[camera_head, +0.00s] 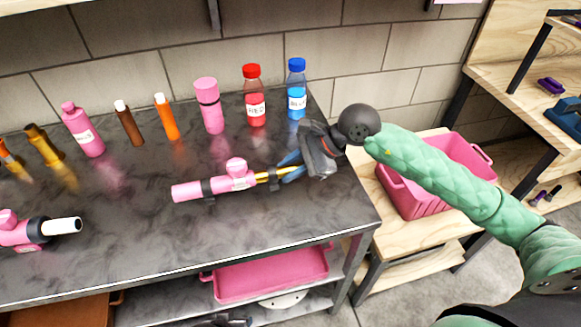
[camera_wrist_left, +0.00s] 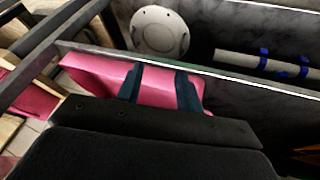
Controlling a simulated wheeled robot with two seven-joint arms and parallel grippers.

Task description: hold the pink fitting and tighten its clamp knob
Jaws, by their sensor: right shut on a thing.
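My right gripper (camera_head: 284,172) reaches in from the right with blue fingers shut on this stem. The fingers hide part of the stem. A second pink fitting (camera_head: 12,232), with a black collar and white tube end (camera_head: 64,226), is cut by the left edge. My left gripper (camera_wrist_left: 160,76) shows only in the left wrist view, fingers apart and nothing visibly held.
Several bottles and cylinders stand along the table's back, including a red bottle (camera_head: 256,98) and a blue bottle (camera_head: 297,90). A pink tray (camera_head: 270,278) is on the shelf below. A pink crate (camera_head: 412,198) stands right. The table's front middle is clear.

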